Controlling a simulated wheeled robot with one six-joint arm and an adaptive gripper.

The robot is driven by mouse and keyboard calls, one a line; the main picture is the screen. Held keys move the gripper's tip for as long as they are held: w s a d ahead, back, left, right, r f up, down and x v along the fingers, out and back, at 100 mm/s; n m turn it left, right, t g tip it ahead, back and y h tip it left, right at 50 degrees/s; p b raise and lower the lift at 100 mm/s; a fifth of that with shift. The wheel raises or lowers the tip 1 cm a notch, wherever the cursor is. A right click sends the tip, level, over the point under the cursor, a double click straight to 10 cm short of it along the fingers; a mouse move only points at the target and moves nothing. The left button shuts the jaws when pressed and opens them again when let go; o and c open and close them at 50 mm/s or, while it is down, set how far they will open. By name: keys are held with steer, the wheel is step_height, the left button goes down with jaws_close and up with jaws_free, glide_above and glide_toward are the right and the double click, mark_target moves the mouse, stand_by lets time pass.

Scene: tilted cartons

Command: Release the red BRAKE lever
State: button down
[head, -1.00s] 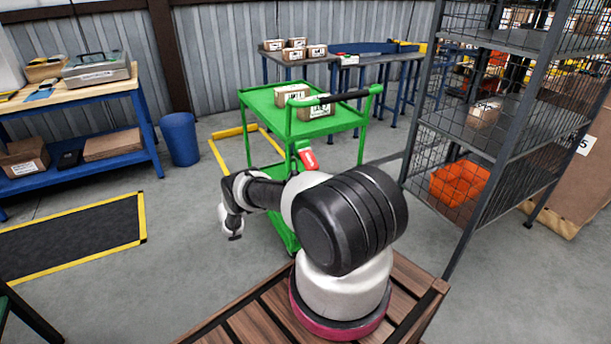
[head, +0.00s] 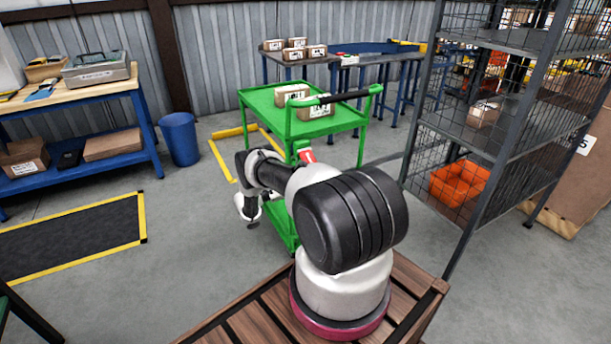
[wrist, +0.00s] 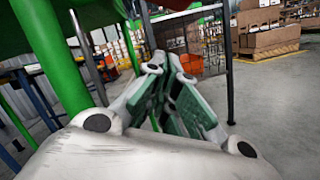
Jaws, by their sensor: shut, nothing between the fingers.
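The red BRAKE lever (head: 307,155) is on the near side of the green cart (head: 292,132), below the push handle. My arm hides its lower part in the head view. A small dark red patch at the top edge of the wrist view may be the lever, but I cannot tell. My gripper (wrist: 172,68) is shut and empty, its fingers together in the middle of the wrist view. In the head view the end of my arm hangs low, left of and below the lever, apart from it.
Small cartons (head: 315,107) stand on the cart's top tray. A green cart post (wrist: 52,55) rises close at left in the wrist view. A mesh shelf (head: 492,150) with an orange bin (head: 459,184) stands right. Floor left of the cart is open.

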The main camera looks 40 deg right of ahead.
steer(key=s+r, duration=0.1)
steer(key=r, duration=0.1)
steer(key=s+d+r, duration=0.1)
steer(key=r, duration=0.1)
steer(key=shift+s+d, duration=0.1)
steer(key=shift+s, duration=0.25)
